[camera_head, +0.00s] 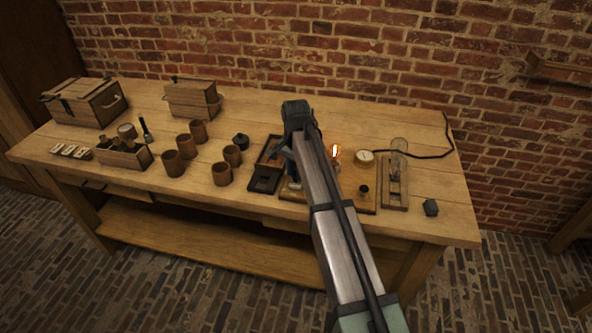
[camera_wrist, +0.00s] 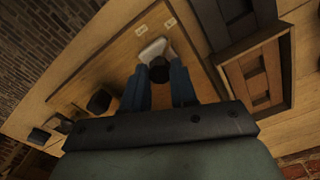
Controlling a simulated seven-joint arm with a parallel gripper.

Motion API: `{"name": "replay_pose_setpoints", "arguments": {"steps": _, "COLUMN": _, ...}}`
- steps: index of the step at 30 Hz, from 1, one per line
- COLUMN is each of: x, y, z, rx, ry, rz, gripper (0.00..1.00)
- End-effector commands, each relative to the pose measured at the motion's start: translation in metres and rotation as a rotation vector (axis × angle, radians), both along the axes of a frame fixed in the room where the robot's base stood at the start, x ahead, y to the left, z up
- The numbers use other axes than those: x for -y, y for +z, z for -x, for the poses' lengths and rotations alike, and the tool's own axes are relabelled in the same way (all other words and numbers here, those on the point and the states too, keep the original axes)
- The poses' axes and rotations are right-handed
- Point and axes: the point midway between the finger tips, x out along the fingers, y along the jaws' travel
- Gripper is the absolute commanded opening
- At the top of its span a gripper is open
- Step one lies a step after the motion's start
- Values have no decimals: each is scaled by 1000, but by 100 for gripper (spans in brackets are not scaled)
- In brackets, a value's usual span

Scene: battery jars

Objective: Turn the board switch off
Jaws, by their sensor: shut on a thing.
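The wooden board (camera_head: 358,204) lies on the bench, partly hidden behind my arm.
A dark compartmented tray (camera_head: 265,182) lies close to the left of the board. A round dial (camera_head: 365,157) stands behind it. Several brown jars (camera_head: 222,173) stand farther left. A narrow wooden stand (camera_head: 395,195) and a dark block (camera_head: 431,207) are at the right.

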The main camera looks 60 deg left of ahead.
Motion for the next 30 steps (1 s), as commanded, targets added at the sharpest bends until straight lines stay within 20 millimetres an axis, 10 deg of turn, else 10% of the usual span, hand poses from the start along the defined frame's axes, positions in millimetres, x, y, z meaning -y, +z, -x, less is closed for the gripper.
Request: {"name": "replay_pose_setpoints", "arguments": {"steps": 30, "x": 0, "y": 0, "z": 0, "rx": 0, "ry": 814, "rz": 0, "gripper": 0}}
